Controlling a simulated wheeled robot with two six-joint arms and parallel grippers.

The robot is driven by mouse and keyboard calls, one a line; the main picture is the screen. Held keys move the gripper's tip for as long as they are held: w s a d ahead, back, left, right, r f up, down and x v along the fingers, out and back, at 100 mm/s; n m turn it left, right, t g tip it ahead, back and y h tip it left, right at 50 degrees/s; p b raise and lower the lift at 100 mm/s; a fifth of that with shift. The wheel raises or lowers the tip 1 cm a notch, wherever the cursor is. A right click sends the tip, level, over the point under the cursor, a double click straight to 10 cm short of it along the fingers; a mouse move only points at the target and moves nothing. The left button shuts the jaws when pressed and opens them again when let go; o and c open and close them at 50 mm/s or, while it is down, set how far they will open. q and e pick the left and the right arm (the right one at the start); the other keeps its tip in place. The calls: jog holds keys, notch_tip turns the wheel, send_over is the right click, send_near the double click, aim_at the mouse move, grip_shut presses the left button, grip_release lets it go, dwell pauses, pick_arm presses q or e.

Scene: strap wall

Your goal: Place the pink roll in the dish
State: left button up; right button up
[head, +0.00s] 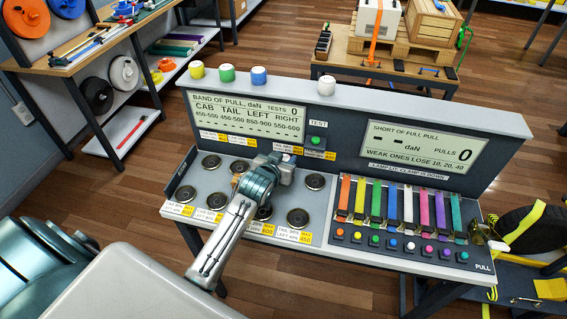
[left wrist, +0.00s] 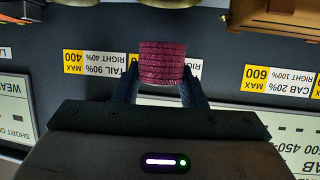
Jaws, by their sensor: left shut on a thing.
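The pink roll (left wrist: 161,62), a dark pink ribbed cylinder, sits between the two fingers of my left gripper (left wrist: 161,82) in the left wrist view. The gripper is shut on it. In the head view my left gripper (head: 281,168) is over the back part of the grey bench panel, and it hides the roll. Several round dark dishes are set in the panel, such as one at the front (head: 298,217), one at the right (head: 315,181) and one at the left (head: 186,193). I cannot tell which dish is meant. My right gripper is not in view.
Behind the dishes stands an upright board with two displays (head: 248,117). Coloured knobs (head: 327,86) stand on its top ledge. Coloured straps (head: 392,203) and buttons fill the panel's right side. Yellow and white labels (head: 178,209) lie beside the dishes.

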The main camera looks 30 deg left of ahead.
pick_arm(q)
notch_tip(320, 180, down, 2)
jog(key=shift+s+f+p, duration=0.1)
jog(key=shift+p, duration=0.3)
jog(key=shift+f, duration=0.25)
